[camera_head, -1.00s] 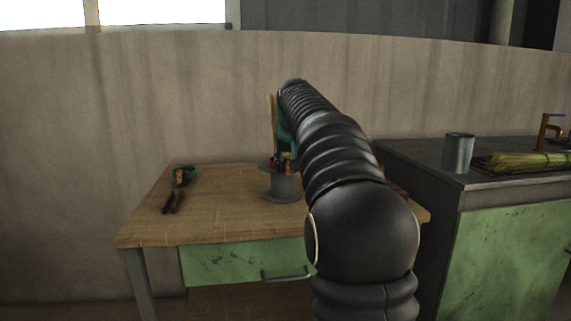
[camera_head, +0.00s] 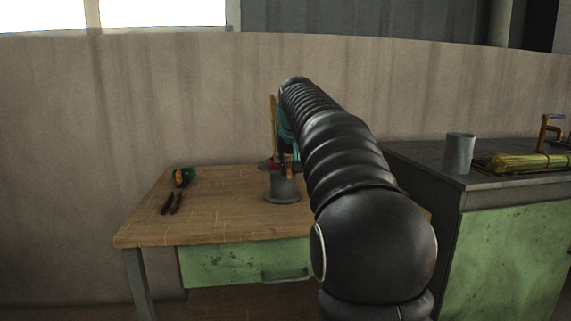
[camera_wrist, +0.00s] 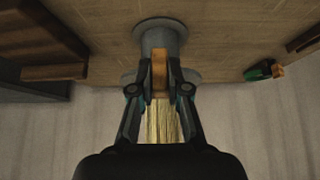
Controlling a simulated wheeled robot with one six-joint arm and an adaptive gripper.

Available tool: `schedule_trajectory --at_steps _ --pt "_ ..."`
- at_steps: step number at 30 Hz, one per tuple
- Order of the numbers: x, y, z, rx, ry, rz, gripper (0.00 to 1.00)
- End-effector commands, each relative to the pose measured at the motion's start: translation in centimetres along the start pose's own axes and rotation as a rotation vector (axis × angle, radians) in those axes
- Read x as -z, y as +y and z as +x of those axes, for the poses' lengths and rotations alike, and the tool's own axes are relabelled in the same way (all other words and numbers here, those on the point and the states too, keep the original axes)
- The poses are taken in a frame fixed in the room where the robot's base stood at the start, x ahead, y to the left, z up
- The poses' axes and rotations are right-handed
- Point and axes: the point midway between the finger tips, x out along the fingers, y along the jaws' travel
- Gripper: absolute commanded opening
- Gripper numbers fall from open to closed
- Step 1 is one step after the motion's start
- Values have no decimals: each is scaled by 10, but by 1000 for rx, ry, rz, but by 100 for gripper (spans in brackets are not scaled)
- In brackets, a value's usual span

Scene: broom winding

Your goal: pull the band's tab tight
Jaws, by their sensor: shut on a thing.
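My gripper (camera_wrist: 159,78) is shut on an upright orange-tan piece (camera_wrist: 160,68) in the wrist view. I cannot tell whether this piece is the band's tab. A bundle of yellow straw (camera_wrist: 162,122) shows between my fingers, and part of it (camera_head: 273,122) stands upright in the head view. A grey round stand (camera_head: 283,188) is under it on the wooden table, and it also shows beyond my fingertips in the wrist view (camera_wrist: 160,33). Small red and orange parts are at the top of the stand. My arm hides most of the gripper and bundle in the head view.
Dark-handled pliers (camera_head: 171,204) and a green and orange item (camera_head: 182,177) lie on the left of the wooden table (camera_head: 225,220). On the right, a dark bench holds a grey can (camera_head: 459,153), more straw (camera_head: 525,162) and an orange clamp (camera_head: 547,132). The table's front left is clear.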

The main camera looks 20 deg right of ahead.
Motion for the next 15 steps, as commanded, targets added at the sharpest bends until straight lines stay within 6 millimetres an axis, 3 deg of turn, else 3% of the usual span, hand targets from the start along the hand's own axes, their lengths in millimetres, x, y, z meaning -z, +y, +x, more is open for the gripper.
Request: schedule_trajectory --at_steps 15 --pt "-12 0 -7 0 0 0 0"
